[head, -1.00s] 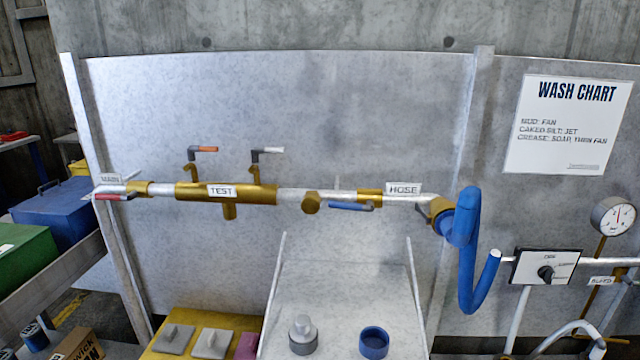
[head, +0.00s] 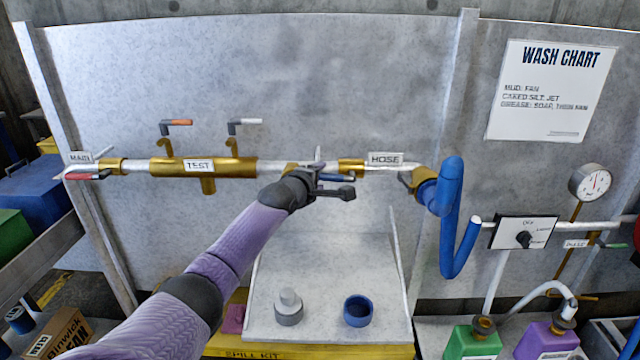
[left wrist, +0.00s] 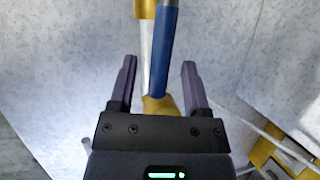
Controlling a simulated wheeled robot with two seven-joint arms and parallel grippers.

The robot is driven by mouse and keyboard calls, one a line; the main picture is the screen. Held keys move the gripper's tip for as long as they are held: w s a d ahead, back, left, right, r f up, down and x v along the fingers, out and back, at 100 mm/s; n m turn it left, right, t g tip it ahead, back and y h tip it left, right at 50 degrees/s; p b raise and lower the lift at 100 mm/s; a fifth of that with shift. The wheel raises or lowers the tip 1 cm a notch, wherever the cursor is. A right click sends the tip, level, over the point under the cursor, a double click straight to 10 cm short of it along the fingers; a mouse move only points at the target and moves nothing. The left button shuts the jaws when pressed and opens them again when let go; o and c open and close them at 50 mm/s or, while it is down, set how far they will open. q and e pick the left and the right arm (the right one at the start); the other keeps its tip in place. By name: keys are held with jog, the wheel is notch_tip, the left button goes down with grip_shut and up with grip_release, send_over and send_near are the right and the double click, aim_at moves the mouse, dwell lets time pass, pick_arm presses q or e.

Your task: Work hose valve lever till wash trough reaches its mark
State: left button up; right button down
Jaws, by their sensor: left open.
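The blue hose valve lever (head: 341,178) lies along the pipe, left of the HOSE label (head: 384,159). My left gripper (head: 332,182) is at this lever, its arm coming in from the lower left and covering part of the valve. In the left wrist view the left gripper (left wrist: 159,62) is open, its fingers on either side of the blue lever (left wrist: 162,50) and the pale pipe (left wrist: 146,45), with gaps showing on both sides. My right gripper is not in view.
The TEST valves' levers (head: 178,122) stand above the brass pipe on the left. A blue hose (head: 450,220) hangs to the right. A sloped grey board (head: 330,250) below bears a grey fitting (head: 289,308) and a blue cup (head: 358,311). A gauge (head: 591,183) is far right.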

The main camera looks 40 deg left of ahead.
pick_arm(q)
jog(key=shift+w+a+f+b, duration=0.15)
jog(key=shift+w+a+b, duration=0.15)
jog(key=shift+w, duration=0.3)
grip_shut()
dwell(1.1)
